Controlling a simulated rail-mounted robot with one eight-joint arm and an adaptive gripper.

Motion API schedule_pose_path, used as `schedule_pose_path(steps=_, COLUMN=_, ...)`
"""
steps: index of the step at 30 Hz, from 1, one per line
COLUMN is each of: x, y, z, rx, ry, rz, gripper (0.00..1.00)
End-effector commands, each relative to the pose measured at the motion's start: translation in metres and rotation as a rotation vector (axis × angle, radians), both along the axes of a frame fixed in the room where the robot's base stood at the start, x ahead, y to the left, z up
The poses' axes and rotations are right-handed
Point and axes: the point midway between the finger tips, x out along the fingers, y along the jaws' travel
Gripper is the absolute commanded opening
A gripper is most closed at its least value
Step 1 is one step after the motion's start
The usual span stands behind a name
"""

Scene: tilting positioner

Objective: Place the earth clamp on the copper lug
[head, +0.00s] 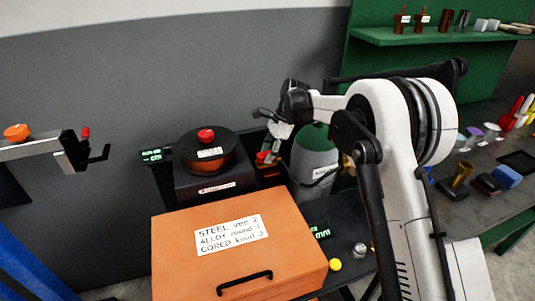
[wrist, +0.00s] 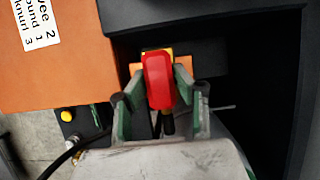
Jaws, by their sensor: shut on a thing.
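My gripper (wrist: 159,78) is shut on a red piece (wrist: 158,82) with a dark lower end, which looks like the earth clamp. Its green-padded fingers stand on either side of it. In the head view my gripper (head: 268,150) points down beside the green-and-white cylinder, and a little red shows at its fingers. A small orange and yellow part (wrist: 136,69) lies just beyond the red piece in the wrist view; I cannot tell whether they touch. I cannot pick out the copper lug for certain in either view.
An orange labelled case (head: 235,250) stands in front. A dark reel with a red knob (head: 206,135) sits behind it. The green-and-white cylinder (head: 314,155) is close to the right of my gripper. A grey bar (head: 30,149) with a red-handled clamp juts in at left.

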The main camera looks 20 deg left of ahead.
Motion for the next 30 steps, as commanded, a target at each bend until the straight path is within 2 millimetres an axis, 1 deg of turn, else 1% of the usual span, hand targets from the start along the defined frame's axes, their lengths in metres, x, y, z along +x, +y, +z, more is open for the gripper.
schedule_pose_path(steps=26, x=0.0, y=0.0, z=-0.012, rx=0.0, ry=0.0, rz=0.0, gripper=0.0)
schedule_pose_path(steps=27, x=0.0, y=0.0, z=-0.012, rx=0.0, ry=0.0, rz=0.0, gripper=0.28)
schedule_pose_path(steps=30, x=0.0, y=0.0, z=-0.011, rx=0.0, ry=0.0, rz=0.0, gripper=0.42)
